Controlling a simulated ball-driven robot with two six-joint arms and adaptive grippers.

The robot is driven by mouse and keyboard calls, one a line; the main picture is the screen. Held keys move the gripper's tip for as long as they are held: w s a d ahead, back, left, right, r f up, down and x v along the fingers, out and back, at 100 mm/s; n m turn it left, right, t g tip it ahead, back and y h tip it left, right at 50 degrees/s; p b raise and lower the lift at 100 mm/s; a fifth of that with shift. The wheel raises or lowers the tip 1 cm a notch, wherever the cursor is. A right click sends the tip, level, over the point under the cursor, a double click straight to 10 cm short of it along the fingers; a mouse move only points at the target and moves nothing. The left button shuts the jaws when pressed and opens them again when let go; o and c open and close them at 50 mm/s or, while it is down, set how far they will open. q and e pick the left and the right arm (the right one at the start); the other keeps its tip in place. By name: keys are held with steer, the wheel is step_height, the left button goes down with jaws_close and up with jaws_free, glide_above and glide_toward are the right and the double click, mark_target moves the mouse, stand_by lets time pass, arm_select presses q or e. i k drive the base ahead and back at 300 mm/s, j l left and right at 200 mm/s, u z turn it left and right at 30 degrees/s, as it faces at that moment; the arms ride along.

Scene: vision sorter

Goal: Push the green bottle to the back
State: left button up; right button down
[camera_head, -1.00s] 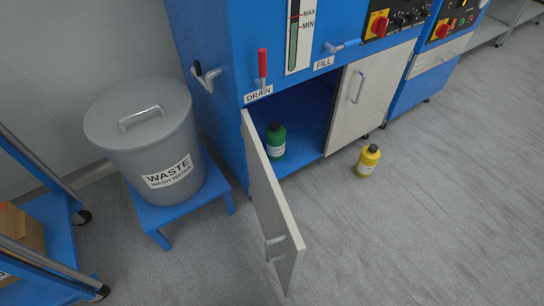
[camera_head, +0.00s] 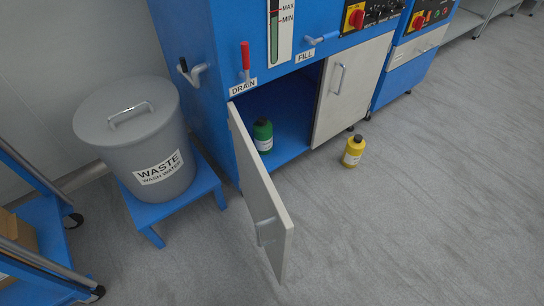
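The green bottle (camera_head: 263,136) has a black cap and a pale label. It stands upright on the floor of the open blue cabinet (camera_head: 294,146), near the front edge and just behind the open left door (camera_head: 258,190). Dark free space lies behind the bottle inside the cabinet. Neither of my grippers is in view.
A yellow bottle (camera_head: 353,152) stands on the grey floor in front of the closed right door (camera_head: 350,88). A grey waste bin (camera_head: 132,133) sits on a blue stool (camera_head: 152,213) at left. A blue cart (camera_head: 42,234) is at the left edge. The floor at right is clear.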

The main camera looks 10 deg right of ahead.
mark_target(263, 128)
steer(key=k+u, duration=0.15)
steer(key=u, duration=0.2)
steer(key=k+j+u, duration=0.1)
steer(key=u, duration=0.25)
steer(key=k+j+u, duration=0.1)
steer(key=k+u, duration=0.2)
steer(key=l+u, duration=0.1)
steer(key=u, duration=0.3)
steer(key=l+u, duration=0.1)
steer(key=u, duration=0.35)
steer(key=l+u, duration=0.1)
steer(key=u, duration=0.3)
steer(key=l+u, duration=0.15)
steer(key=u, duration=0.25)
steer(key=l+u, duration=0.1)
steer(key=u, duration=0.35)
steer(key=k+l, duration=0.45)
steer(key=l, duration=0.15)
steer(key=k+l, duration=0.4)
steer(key=l, duration=0.15)
